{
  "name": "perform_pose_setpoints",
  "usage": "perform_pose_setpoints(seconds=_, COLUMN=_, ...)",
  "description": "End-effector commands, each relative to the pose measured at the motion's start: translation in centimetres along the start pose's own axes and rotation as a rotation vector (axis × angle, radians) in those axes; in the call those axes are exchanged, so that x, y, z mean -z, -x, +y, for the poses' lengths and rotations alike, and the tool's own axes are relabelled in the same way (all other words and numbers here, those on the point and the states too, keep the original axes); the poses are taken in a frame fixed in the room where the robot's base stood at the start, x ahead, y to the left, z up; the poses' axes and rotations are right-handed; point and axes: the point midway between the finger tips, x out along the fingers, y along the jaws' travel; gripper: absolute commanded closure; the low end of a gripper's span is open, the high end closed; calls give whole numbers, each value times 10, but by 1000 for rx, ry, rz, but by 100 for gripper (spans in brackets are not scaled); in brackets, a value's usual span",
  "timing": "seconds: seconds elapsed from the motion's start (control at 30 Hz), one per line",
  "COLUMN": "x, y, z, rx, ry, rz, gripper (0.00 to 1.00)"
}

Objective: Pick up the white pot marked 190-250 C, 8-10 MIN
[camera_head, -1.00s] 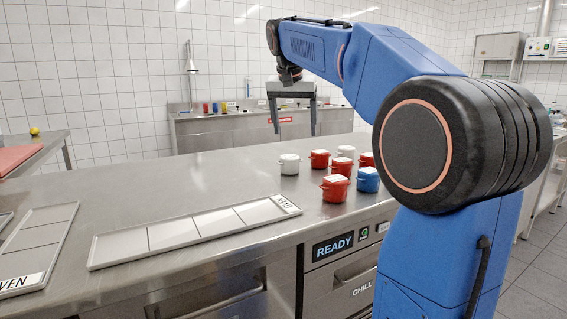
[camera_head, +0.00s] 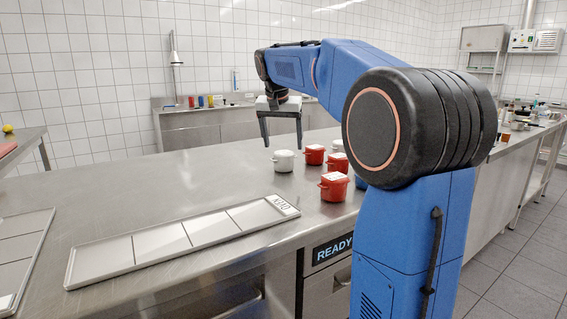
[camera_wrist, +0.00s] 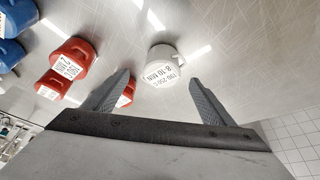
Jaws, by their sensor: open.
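The white pot (camera_head: 284,161) stands on the steel counter at the left end of a group of pots. In the wrist view its lid label reads 190-250 C, 8-10 MIN, and the pot (camera_wrist: 163,68) lies ahead of the fingertips, between their lines. My gripper (camera_head: 283,143) is open and empty, just above and around the pot's place in the head view. Its two fingers also show in the wrist view (camera_wrist: 160,82). I see no contact with the pot.
Several red pots (camera_head: 333,187) stand to the right, and blue pots (camera_wrist: 10,55) show at the wrist view's left edge. A red pot (camera_wrist: 126,93) is partly hidden behind the left finger. A long sectioned tray (camera_head: 160,247) lies at the front left. The counter left of the white pot is clear.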

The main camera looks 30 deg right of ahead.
Motion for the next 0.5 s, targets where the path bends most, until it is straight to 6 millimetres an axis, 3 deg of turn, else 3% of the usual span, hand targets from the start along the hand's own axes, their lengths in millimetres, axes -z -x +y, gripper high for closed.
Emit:
perform_pose_setpoints(seconds=0.1, x=0, y=-15, z=0, rx=-1, ry=0, rz=-1, gripper=22)
perform_pose_setpoints(seconds=0.5, x=1, y=-41, z=-2, rx=-1, ry=1, rz=-2, gripper=22)
